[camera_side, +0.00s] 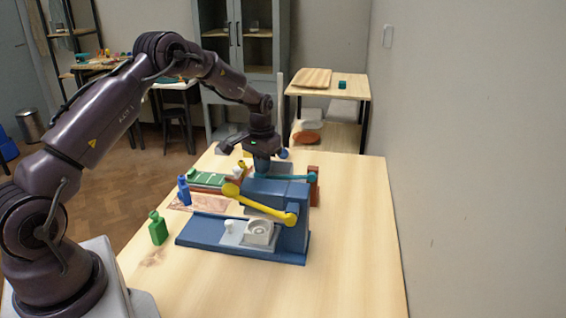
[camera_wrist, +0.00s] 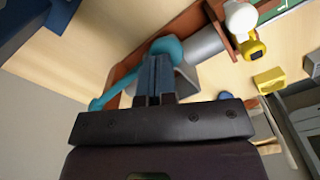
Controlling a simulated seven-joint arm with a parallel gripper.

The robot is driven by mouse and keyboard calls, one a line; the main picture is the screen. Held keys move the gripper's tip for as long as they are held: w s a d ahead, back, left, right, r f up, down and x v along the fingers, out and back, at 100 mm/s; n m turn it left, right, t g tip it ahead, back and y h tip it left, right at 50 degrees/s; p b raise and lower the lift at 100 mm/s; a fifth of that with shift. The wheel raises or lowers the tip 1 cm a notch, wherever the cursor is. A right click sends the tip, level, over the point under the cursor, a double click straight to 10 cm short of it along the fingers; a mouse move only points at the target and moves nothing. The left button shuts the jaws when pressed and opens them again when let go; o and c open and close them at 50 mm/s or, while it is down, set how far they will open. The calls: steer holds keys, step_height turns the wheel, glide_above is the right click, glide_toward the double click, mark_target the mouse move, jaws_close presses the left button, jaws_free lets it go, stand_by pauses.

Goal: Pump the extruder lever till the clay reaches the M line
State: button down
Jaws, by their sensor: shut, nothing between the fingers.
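The extruder has a red-brown frame (camera_side: 314,187) behind the blue press, a teal lever (camera_side: 297,177) and a grey barrel (camera_wrist: 207,45). In the wrist view the teal lever (camera_wrist: 121,88) slopes to a rounded end (camera_wrist: 167,46) by my fingertips. White clay (camera_wrist: 240,17) shows at the barrel's mouth, beside a green board (camera_wrist: 275,9). The board (camera_side: 207,180) bears pale lines in the side view; which is M is too small to read. My gripper (camera_wrist: 157,62) is shut and empty, pointing down above the extruder (camera_side: 262,170). Whether it touches the lever, I cannot tell.
A blue press (camera_side: 270,190) with a yellow lever (camera_side: 265,204) stands in front, holding a white dish (camera_side: 259,232). A blue bottle (camera_side: 184,191) and green bottle (camera_side: 157,229) stand at left. A yellow block (camera_wrist: 270,80) lies nearby. The table's right side is clear.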

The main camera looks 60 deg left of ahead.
steer(key=shift+f, duration=1.1)
step_height(320, 180, up, 11)
steer(key=shift+f, duration=0.2)
stand_by(0.5)
stand_by(0.5)
steer(key=shift+f, duration=3.05)
steer(key=shift+f, duration=2.25)
